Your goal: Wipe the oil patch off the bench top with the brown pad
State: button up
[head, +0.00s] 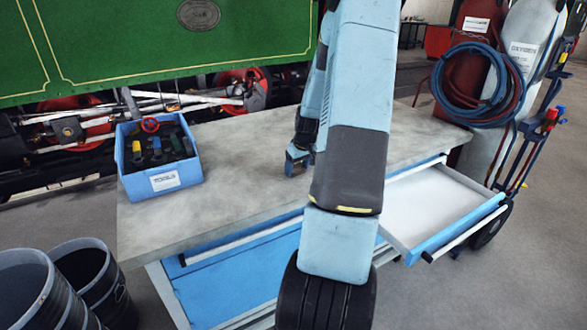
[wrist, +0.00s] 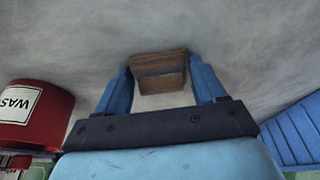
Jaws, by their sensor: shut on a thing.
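My gripper (head: 297,165) is low over the grey bench top (head: 240,170) in the head view, partly hidden behind my arm. In the wrist view my gripper (wrist: 162,78) is shut on the brown pad (wrist: 159,63), which sits between the two blue fingers. The pad is close to the grey bench surface; I cannot tell whether it touches. The pad cannot be made out in the head view. I see no distinct oil patch in either view; my arm hides part of the bench top.
A blue bin (head: 160,180) of tools stands at the bench's left. A red can (wrist: 35,115) with a white label shows in the wrist view. An open drawer (head: 440,205) juts from the front right. Gas cylinders (head: 520,60) with hoses stand right, black drums (head: 45,290) front left.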

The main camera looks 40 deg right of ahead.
aim_at(275, 173)
jog(key=shift+w+d, duration=0.1)
jog(key=shift+w, duration=0.65)
jog(key=shift+w+a+r, duration=0.1)
jog(key=shift+w+a, duration=0.05)
jog(key=shift+a, duration=0.7)
jog(key=shift+w+a, duration=0.1)
jog(key=shift+a, duration=0.75)
jog(key=shift+w+a+f, duration=0.1)
jog(key=shift+w+a, duration=0.15)
jog(key=shift+a, duration=1.45)
jog(key=shift+w+a+f, duration=0.1)
jog(key=shift+w+a, duration=0.1)
jog(key=shift+a, duration=1.5)
jog(key=shift+w+a, duration=0.25)
jog(key=shift+a, duration=1.45)
jog(key=shift+w, duration=0.15)
